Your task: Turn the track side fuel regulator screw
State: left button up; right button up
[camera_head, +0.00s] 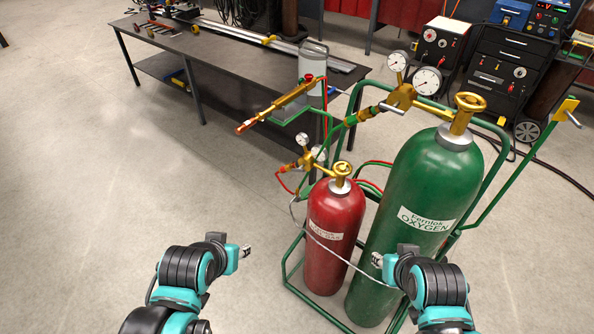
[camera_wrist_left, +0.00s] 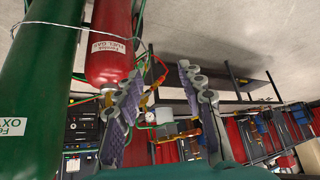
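The red fuel cylinder (camera_head: 333,235) stands upright in the cart beside the larger green oxygen cylinder (camera_head: 420,190). The brass fuel regulator (camera_head: 306,159), with two small round gauges, sits at the red cylinder's top left. Its screw is too small to make out clearly. My left gripper (camera_head: 243,252) is apart from it, lower and to the left, over bare floor. In the left wrist view, upside down, my left gripper (camera_wrist_left: 162,80) has its fingers spread with nothing held; the red cylinder (camera_wrist_left: 108,45) appears beyond them. My right gripper (camera_head: 377,260) is in front of the green cylinder; its fingers are unclear.
A green cart frame (camera_head: 290,270) surrounds the cylinders, with a thin chain across them. A brass torch (camera_head: 280,103) sits above the fuel regulator. Hoses hang around the regulators. A dark workbench (camera_head: 240,72) stands behind. Floor left of the cart is clear.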

aim_at(299, 169)
jog(key=i+l+u, duration=0.1)
jog(key=u, duration=0.25)
jog(key=i+l+u, duration=0.1)
jog(key=l+u, duration=0.3)
